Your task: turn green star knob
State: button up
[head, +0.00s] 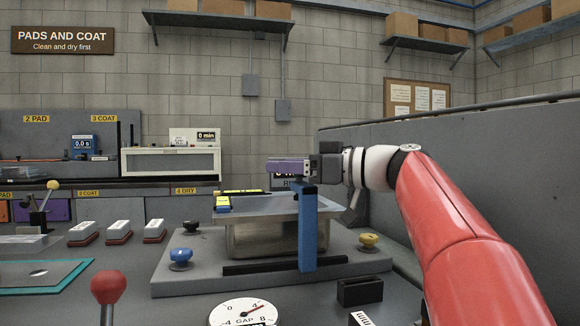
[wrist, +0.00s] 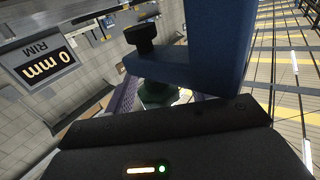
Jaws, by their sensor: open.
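The green star knob (wrist: 156,94) shows in the wrist view, dark green, partly hidden by a blue bracket and by my gripper's body. I cannot make it out in the head view. My gripper (head: 278,167) has purple fingers and is at the top of the blue upright (head: 308,230) in the head view. In the wrist view a purple finger (wrist: 124,98) is left of the green knob and a sliver of the other shows to its right. The jaws are open around the knob; I cannot tell whether they touch it.
The blue upright stands on a grey plate with a steel basin (head: 262,240). Yellow (head: 368,240), blue (head: 181,258) and black (head: 192,227) knobs sit around it. A dial (head: 243,311) and red-ball lever (head: 108,287) are in front. The "0 mm RIM" display (wrist: 40,62) is nearby.

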jog(key=shift+d, duration=0.1)
jog(key=v, duration=0.7)
jog(key=shift+s+d+b, duration=0.15)
jog(key=shift+d+b, duration=0.15)
